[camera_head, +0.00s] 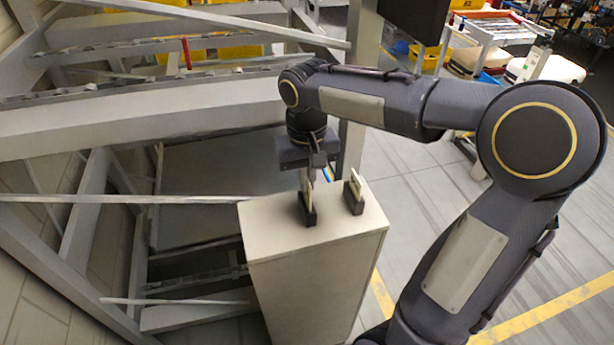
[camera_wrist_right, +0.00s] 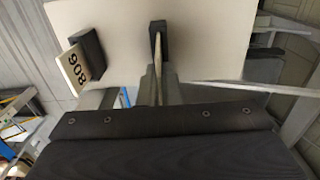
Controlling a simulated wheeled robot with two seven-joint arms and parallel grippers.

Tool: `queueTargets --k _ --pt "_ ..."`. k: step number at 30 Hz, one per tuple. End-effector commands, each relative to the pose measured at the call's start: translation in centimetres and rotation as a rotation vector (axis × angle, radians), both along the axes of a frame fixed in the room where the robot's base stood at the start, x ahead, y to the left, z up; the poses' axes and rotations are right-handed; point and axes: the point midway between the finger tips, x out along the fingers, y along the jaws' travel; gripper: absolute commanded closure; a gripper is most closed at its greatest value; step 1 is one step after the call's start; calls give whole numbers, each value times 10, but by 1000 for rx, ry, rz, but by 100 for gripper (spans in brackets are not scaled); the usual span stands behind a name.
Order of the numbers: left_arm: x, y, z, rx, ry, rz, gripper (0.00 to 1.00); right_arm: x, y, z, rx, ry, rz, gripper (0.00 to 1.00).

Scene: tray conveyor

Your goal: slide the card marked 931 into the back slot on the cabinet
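The pale cabinet (camera_head: 318,285) has two small black slot holders on its top. One holder (camera_head: 308,216) is below my right gripper (camera_head: 311,172), and the other (camera_head: 353,203) is to its right. A thin pale card (camera_head: 307,186) stands upright between my right fingers, its lower edge at the first holder. In the right wrist view this card (camera_wrist_right: 158,56) is edge-on between the fingers (camera_wrist_right: 159,85), reaching the holder (camera_wrist_right: 158,27); its number is hidden. Another card (camera_wrist_right: 72,75) stands in the other holder, its number reading like 908 or 806. My left gripper is out of view.
A grey metal frame with beams (camera_head: 140,125) stands left of and behind the cabinet. A grey post (camera_head: 358,90) rises behind it. Open floor (camera_head: 420,190) lies to the right, with shelves and a cart (camera_head: 490,35) further back.

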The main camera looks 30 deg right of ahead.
Motion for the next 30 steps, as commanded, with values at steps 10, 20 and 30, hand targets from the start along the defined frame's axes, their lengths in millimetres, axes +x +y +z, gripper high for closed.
queueTargets --k 10,20,30 --pt "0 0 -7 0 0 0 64 0 0 -10 0 0 0 100" --pt "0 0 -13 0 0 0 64 0 0 -18 0 1 0 100" --pt "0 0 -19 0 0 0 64 0 0 -27 0 1 0 100"
